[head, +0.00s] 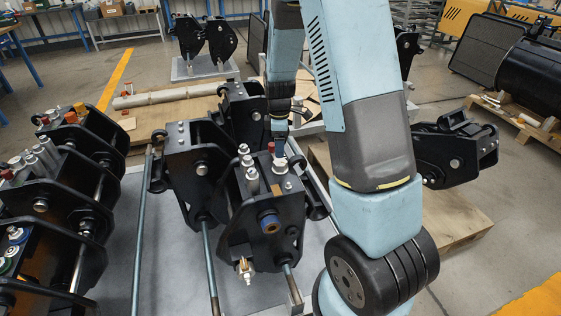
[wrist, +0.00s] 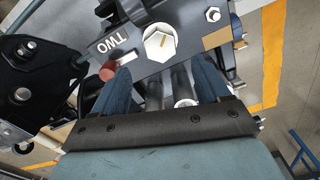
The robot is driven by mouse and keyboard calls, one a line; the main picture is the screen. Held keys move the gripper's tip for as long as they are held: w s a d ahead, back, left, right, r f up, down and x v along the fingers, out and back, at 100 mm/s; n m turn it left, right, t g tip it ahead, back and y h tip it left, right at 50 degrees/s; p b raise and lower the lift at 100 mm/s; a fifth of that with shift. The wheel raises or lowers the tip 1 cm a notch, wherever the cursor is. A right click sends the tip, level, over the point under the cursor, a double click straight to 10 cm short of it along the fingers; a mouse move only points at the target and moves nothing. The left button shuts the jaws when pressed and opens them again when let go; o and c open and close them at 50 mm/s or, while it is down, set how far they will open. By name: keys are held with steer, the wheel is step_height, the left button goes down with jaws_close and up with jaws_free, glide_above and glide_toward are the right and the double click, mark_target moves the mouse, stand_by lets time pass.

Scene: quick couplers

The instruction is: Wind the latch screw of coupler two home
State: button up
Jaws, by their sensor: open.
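Coupler two (head: 262,215) is a black plate-sided block at the middle of the head view. Its plate, marked TWO upside down, fills the top of the wrist view (wrist: 135,32). A large white hex screw head (wrist: 160,42) stands beside the label; it also shows in the head view (head: 281,166). A red cap (wrist: 108,71) is left of it. My gripper (wrist: 163,72) is open, its blue fingers spread either side of the head's line, with the head just past the tips. It also shows in the head view (head: 279,128). I cannot tell the screw's depth.
Grey-capped posts (head: 251,178) stand on the coupler close to my gripper. Another black coupler (head: 190,160) is just left, and a row of couplers (head: 70,190) stands further left. Long rods (head: 138,235) run along the grey table (head: 165,285), with bare surface between them.

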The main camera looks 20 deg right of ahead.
mark_target(280, 161)
step_height(280, 161, down, 8)
stand_by(0.4)
steer(key=shift+c, duration=0.3)
